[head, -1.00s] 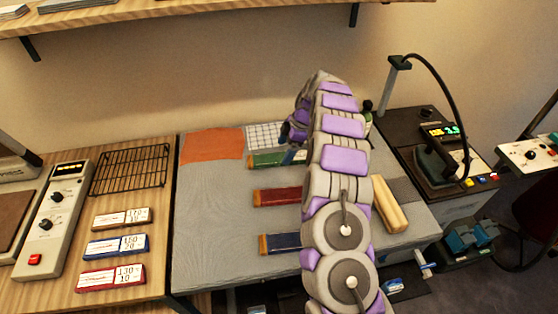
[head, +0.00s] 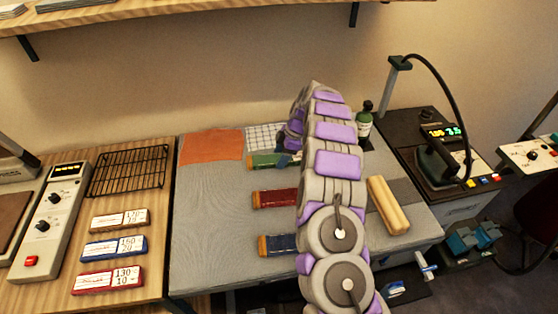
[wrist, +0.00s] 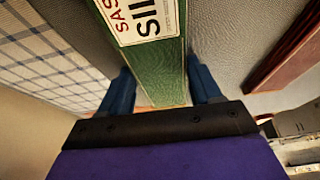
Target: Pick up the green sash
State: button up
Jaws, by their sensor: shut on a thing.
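The green sash (head: 263,160) is a flat green bundle with a tan end, lying on the grey padded table near the white checked cloth in the head view. In the wrist view the green sash (wrist: 155,68) shows a white label with red and black letters. My gripper (wrist: 162,90) has its blue fingers on either side of the sash, shut on it. In the head view my gripper (head: 288,148) is at the sash's right part and hides that end. I see no clear gap between sash and table.
A red bundle (head: 274,198) and a blue bundle (head: 277,244) lie in front of the sash. An orange cloth (head: 211,146) and the checked cloth (head: 264,137) lie behind.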

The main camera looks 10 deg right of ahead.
jog(key=shift+c, duration=1.2)
